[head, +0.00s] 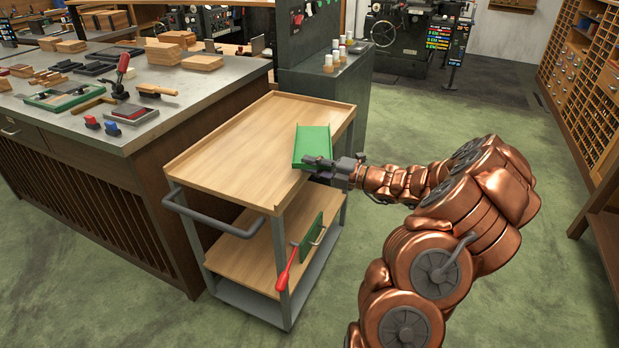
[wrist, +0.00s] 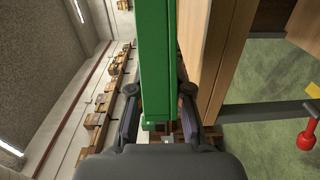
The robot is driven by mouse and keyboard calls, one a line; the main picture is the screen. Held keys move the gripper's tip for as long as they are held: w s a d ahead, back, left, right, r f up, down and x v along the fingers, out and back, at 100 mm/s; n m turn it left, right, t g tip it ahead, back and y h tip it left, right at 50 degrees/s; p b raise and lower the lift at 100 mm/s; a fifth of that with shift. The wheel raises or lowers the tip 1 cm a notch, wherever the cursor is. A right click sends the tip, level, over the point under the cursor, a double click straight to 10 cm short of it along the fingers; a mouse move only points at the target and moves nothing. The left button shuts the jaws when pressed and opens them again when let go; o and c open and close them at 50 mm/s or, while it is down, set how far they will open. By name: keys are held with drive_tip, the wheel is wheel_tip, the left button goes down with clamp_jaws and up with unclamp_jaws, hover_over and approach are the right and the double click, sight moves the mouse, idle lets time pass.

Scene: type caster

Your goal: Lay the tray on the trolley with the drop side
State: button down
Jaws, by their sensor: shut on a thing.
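The green tray (head: 312,144) is over the right side of the trolley's wooden top (head: 245,145). I cannot tell whether it touches the top. My gripper (head: 326,168) is shut on the tray's near right end. In the wrist view my gripper (wrist: 158,112) has a finger on each side of the tray (wrist: 155,50), seen edge-on, with the trolley's wood (wrist: 218,60) close to its right. A green panel (head: 313,232), possibly the drop side, hangs at the trolley's right side below the top. A red-handled lever (head: 287,270) is beside it.
The trolley has a grey push handle (head: 215,220) at its near left and a lower wooden shelf (head: 245,262). A workbench (head: 190,85) with tools stands left. A dark cabinet (head: 340,85) with bottles stands behind. Green floor (head: 500,110) is open to the right.

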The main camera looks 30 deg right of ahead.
drive_tip(key=shift+a+f, duration=0.15)
drive_tip(key=shift+a, duration=0.25)
wheel_tip(320, 180, down, 3)
drive_tip(key=shift+f, duration=0.1)
drive_tip(key=c, duration=1.1)
unclamp_jaws()
drive_tip(key=shift+f, duration=0.1)
drive_tip(key=shift+d, duration=0.1)
